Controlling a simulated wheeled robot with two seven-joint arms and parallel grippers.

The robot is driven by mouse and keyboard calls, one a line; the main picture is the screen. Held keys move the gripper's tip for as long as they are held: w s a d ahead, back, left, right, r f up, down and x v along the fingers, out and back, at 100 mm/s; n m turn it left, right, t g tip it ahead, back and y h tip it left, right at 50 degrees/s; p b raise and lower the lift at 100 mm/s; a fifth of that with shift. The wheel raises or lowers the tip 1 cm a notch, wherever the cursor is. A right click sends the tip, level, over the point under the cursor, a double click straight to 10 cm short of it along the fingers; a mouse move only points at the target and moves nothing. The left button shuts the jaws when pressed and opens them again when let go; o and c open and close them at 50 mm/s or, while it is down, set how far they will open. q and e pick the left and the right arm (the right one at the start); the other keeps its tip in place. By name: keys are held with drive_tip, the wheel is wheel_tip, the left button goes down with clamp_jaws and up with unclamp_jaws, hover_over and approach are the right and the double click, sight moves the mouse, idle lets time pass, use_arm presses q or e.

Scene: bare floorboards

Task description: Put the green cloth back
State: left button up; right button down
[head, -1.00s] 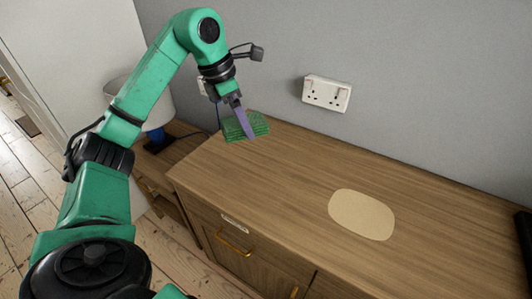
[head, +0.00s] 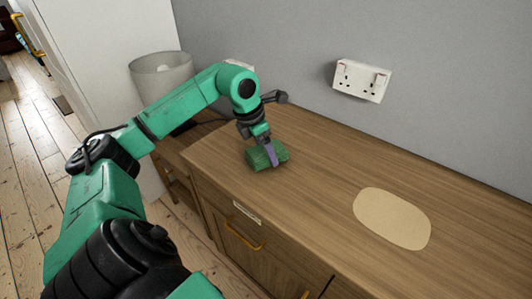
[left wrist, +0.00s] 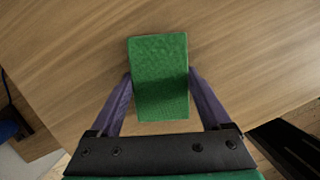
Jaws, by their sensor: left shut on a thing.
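A green cloth (head: 258,160), folded into a thick block, is at the left end of the wooden cabinet top. My left gripper (head: 272,158) is shut on it, with its purple fingers on either side. In the left wrist view the cloth (left wrist: 160,85) sits between the two fingertips, one on each long side. Whether the cloth touches the wood or hangs just above it, I cannot tell. My right gripper is not in view.
A flat beige oval patch (head: 392,218) lies on the cabinet top (head: 320,185), right of the cloth. The wood between is clear. A white socket (head: 361,80) is on the grey wall behind. A lamp (head: 163,75) stands left of the cabinet, behind my arm.

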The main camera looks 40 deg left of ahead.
use_arm(q)
drive_tip(key=shift+f, duration=0.1)
drive_tip(key=o, duration=1.1)
drive_tip(key=shift+o, duration=0.2)
drive_tip(key=p+v, duration=0.2)
drive_tip(key=v, duration=1)
